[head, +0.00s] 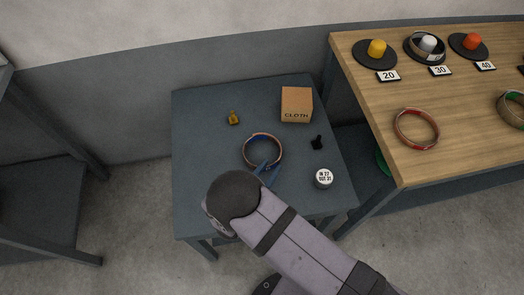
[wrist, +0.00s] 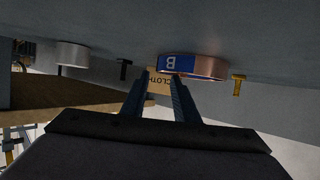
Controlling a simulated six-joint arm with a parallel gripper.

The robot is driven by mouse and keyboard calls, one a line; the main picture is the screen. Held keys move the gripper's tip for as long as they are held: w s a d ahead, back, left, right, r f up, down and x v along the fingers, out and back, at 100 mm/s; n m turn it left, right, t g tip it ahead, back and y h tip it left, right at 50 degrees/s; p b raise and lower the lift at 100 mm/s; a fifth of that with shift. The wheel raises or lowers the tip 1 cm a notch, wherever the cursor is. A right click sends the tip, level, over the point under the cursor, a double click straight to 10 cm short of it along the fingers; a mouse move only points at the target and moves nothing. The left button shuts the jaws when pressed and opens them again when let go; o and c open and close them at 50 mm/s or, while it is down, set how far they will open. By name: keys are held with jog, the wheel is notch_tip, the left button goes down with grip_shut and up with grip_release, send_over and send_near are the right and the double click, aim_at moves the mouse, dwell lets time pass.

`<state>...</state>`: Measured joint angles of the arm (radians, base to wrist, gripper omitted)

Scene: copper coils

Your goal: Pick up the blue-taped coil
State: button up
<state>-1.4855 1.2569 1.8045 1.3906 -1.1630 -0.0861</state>
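The blue-taped coil (head: 246,150) lies flat on the dark grey table (head: 200,190), near its middle. In the wrist view the coil (wrist: 207,66) shows copper, with a blue tape patch marked B facing me. My gripper (head: 266,169) is at the coil's near side, low over the table. In the wrist view its two fingers (wrist: 161,76) stand apart with nothing held between them. One fingertip overlaps the taped part of the coil in that view; I cannot tell whether it touches.
Around the coil stand a CLOTH box (head: 296,105), a small yellow item (head: 233,118), a small black item (head: 317,143) and a white round item (head: 324,179). The wooden bench (head: 450,155) at right holds a red-taped coil (head: 398,124), a green-taped coil (head: 503,108) and numbered pegs.

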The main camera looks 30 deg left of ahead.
aim_at(278, 160)
jog(key=shift+p+x, duration=0.55)
jog(key=shift+x, duration=2.1)
jog(key=shift+d, duration=0.15)
jog(key=shift+d, duration=0.1)
grip_shut()
